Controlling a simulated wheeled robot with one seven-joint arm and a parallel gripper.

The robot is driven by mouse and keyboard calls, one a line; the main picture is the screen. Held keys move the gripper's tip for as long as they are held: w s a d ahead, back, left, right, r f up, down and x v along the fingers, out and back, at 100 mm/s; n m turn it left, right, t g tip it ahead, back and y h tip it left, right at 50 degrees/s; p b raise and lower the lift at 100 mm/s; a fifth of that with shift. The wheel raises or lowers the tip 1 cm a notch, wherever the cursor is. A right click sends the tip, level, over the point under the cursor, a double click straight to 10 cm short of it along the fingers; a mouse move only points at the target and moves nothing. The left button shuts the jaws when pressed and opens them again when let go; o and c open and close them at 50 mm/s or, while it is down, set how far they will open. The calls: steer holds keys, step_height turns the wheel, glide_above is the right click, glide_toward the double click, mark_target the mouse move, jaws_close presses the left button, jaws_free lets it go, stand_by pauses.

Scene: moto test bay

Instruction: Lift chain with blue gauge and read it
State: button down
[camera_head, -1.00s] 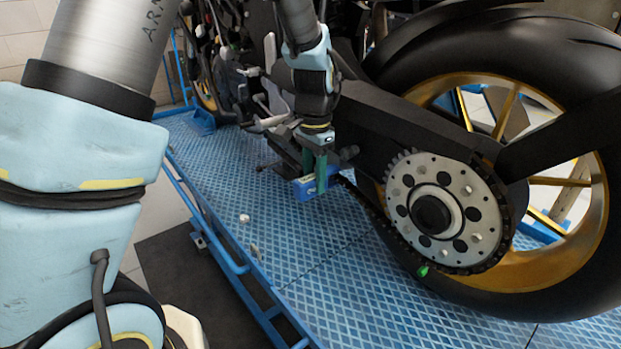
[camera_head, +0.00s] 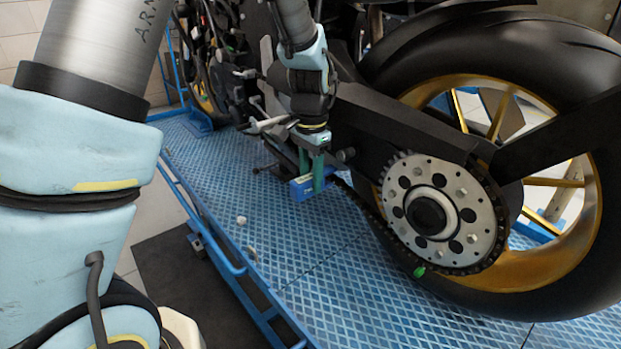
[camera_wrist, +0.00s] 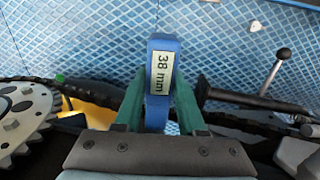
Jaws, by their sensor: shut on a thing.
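The blue gauge (camera_head: 301,188) is held between the green fingers of my gripper (camera_head: 312,180) beside the lower run of the chain. In the wrist view the blue gauge (camera_wrist: 163,75) stands between the two green fingers of my gripper (camera_wrist: 160,105), and its pale label reads "38 mm". The black chain (camera_head: 368,208) runs from the rear sprocket (camera_head: 432,210) toward the gauge. In the wrist view the chain (camera_wrist: 50,80) passes at both sides of the fingers. The contact between gauge and chain is hidden.
The motorcycle's rear wheel (camera_head: 580,225) with gold spokes stands at the right. The swingarm (camera_head: 400,130) is close beside my gripper. The blue lift platform (camera_head: 330,275) lies below, with two small pale parts on it. A lever with a round knob (camera_wrist: 283,54) is right of the gauge.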

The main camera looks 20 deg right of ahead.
steer(key=shift+r+p, duration=1.2)
steer(key=shift+r, duration=0.45)
steer(key=shift+f, duration=0.1)
stand_by(0.7)
steer(key=shift+f+b, duration=1.2)
steer(key=shift+f, duration=0.6)
steer(key=s+a, duration=0.2)
steer(key=a, duration=0.5)
steer(key=shift+s+a+b, duration=0.15)
steer(key=shift+a+b, duration=0.2)
stand_by(0.4)
steer(key=w+a+f+n, duration=0.3)
steer(key=a+f+n, duration=0.2)
steer(key=a, duration=0.4)
steer(key=w+a+f+n, duration=0.3)
steer(key=a+f+n, duration=0.2)
steer(key=a+f, duration=0.2)
steer(key=w+a+f+n, duration=0.4)
steer(key=a+f, duration=0.2)
steer(key=a, duration=0.5)
steer(key=shift+n, duration=0.4)
